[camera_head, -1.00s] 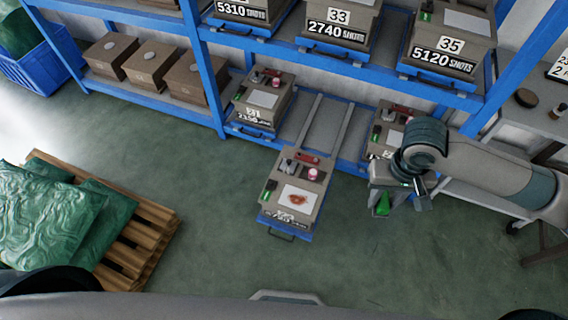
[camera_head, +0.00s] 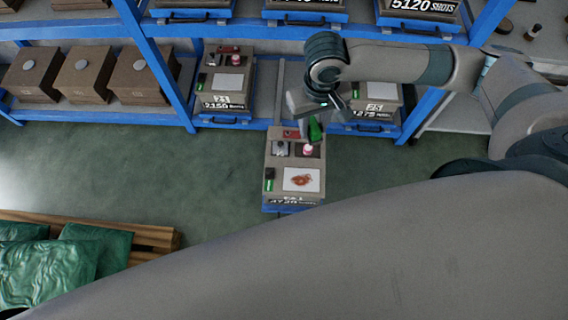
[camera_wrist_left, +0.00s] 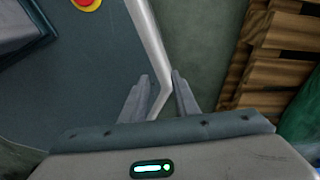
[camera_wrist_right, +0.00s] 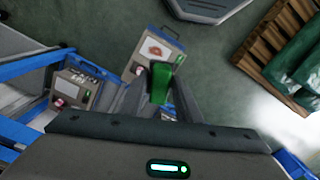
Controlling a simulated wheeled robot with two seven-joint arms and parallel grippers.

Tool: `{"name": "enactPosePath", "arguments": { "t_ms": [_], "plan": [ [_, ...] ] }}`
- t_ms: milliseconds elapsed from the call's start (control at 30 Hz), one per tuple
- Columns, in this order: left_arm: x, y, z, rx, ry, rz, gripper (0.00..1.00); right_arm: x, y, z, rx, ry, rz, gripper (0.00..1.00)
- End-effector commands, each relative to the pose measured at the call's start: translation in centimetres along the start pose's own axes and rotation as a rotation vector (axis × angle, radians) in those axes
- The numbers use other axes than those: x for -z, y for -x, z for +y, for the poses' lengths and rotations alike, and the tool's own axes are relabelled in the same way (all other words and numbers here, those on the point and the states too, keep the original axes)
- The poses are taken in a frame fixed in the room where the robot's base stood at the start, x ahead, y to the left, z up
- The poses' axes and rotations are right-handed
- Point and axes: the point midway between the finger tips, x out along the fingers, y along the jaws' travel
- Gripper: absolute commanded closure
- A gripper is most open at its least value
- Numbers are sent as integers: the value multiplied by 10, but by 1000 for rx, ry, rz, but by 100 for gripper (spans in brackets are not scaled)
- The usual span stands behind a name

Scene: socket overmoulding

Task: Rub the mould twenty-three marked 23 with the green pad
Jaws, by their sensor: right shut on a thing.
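The pulled-out mould (camera_head: 272,152) stands on a blue drawer in front of the rack, its number too blurred to read surely. Its pale top plate (camera_head: 314,173) bears a reddish-brown stain, which also shows in the right wrist view (camera_wrist_right: 155,48). My right gripper (camera_head: 312,122) is shut on the green pad (camera_head: 316,131), holding it over the mould's back right part; whether they touch I cannot tell. The pad also shows in the right wrist view (camera_wrist_right: 161,80). My left gripper (camera_wrist_left: 160,75) is open and empty in the left wrist view, outside the head view.
Moulds stand in the rack to the left (camera_head: 208,77) and right (camera_head: 384,94) of the pulled-out one. Brown boxes (camera_head: 84,76) fill the left shelf. A pallet (camera_head: 150,236) with green sacks (camera_head: 50,262) lies at lower left. Green floor around the drawer is clear.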

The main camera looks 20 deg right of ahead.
Motion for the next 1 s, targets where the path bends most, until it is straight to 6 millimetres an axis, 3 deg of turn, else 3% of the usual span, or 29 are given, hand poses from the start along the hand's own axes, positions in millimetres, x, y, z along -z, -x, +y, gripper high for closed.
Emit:
{"name": "enactPosePath", "arguments": {
  "t_ms": [367, 567, 767, 1000],
  "plan": [
    [2, -1, -1, 1, 0, 4, 72, 1, -3, -1, 0, 12, -1, 87],
    [17, -8, 0, 0, 1, 29, 72, 11, -25, -7, 1, 107, -1, 87],
    [45, -17, 3, -3, 2, 78, 72, 30, -71, -18, 1, 320, -3, 87],
    [87, -26, 7, -7, 5, 153, 72, 55, -143, -29, 2, 659, -4, 87]
  ]
}}
